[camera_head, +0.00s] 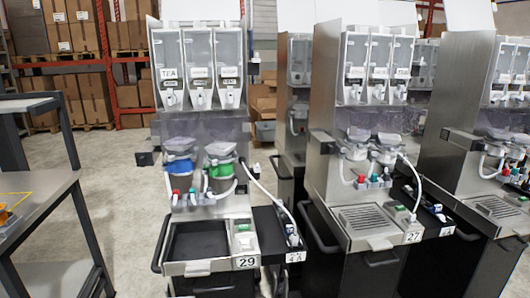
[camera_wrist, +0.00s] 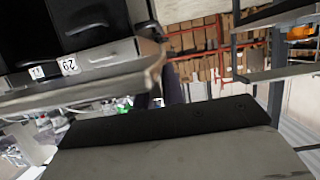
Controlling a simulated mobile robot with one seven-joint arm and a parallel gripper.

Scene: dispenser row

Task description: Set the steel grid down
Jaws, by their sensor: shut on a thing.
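In the wrist view, a close grey body with a dark screwed edge, which I take to be part of my gripper (camera_wrist: 165,130), fills the bottom. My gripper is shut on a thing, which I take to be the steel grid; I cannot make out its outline. In the head view my gripper does not show. Dispenser 29 (camera_head: 205,190) stands in the middle, and its drip tray (camera_head: 197,242) is a bare black recess with no grid over it. The front of dispenser 29 (camera_wrist: 97,58) shows upside down at the upper left of the wrist view.
Dispenser 27 (camera_head: 325,190), with a slotted grid (camera_head: 365,220) in its tray, stands to the right, and another dispenser (camera_head: 475,160) beyond. A grey table (camera_head: 35,205) stands at the left. Shelves with boxes (camera_head: 85,60) are behind. The floor between table and dispenser 29 is clear.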

